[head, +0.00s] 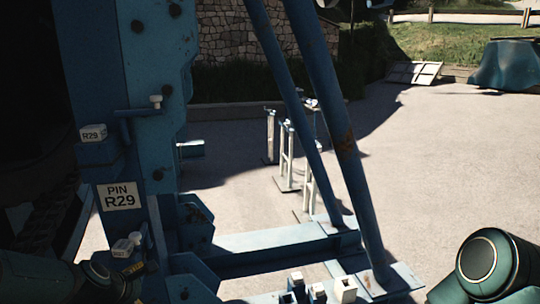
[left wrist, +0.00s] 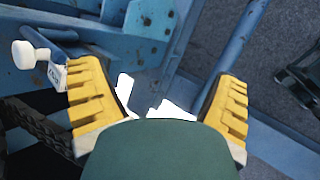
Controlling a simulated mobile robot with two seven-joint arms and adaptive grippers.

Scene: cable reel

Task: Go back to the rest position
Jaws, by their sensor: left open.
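My left gripper (left wrist: 162,78) is open in the left wrist view, its two yellow ridged fingers wide apart. Between them, beyond the dark green wrist part, are bright white shapes that I cannot make out; nothing is clearly gripped. A white-knobbed pin (left wrist: 24,55) with a small white tag (left wrist: 57,76) is just outside the left finger; I cannot tell if they touch. In the head view my left arm is dark at the bottom left, and its fingers are not clear. Part of my right arm shows at the bottom right; its gripper is out of view.
A blue steel reel stand (head: 150,75) with a "PIN R29" plate (head: 119,196) fills the left. Its slanted struts (head: 335,120) meet a low base beam (head: 270,241). White-topped pieces (head: 345,290) are at the bottom centre. Open paving (head: 430,170) lies to the right.

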